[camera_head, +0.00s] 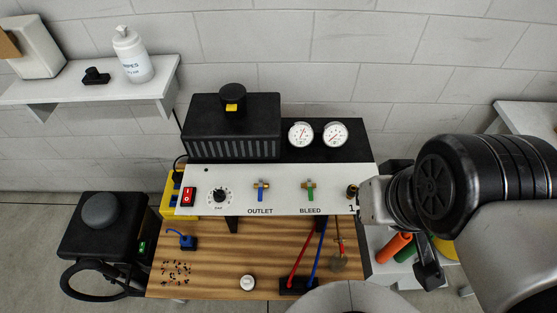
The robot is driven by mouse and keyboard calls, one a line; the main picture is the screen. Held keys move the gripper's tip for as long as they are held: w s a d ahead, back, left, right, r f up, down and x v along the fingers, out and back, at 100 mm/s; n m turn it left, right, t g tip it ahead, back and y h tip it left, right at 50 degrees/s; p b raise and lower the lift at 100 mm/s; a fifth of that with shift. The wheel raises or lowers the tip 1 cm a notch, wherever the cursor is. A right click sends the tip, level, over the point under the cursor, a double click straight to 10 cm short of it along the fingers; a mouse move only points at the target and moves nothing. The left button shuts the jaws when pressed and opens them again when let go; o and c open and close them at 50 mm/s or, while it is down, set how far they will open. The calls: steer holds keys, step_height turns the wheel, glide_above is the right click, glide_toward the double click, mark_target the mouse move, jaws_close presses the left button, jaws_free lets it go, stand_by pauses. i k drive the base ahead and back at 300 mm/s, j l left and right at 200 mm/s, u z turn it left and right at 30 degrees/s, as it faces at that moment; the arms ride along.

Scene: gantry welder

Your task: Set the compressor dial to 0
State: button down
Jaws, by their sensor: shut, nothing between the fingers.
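The compressor panel (284,203) is white and stands at the back of a wooden bench. A small round black dial (219,195) is on its left part, with marks around it and a label below too small to read. Which mark the dial points to cannot be told. My gripper (428,272) is at the right, partly hidden by my arm, to the right of the panel and well apart from the dial. It is shut and holds nothing.
A red switch (188,196) is left of the dial; the OUTLET valve (261,189) and BLEED valve (309,190) are right of it. Two gauges (334,134) stand behind. A white round knob (248,283) lies on the bench (215,260). My arm covers the panel's right end.

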mark_target(218, 196)
steer(key=j+u, duration=0.2)
steer(key=j, duration=0.35)
steer(key=i+j+u, duration=0.15)
steer(key=j, duration=0.35)
steer(key=j+u, duration=0.2)
steer(key=j, duration=0.35)
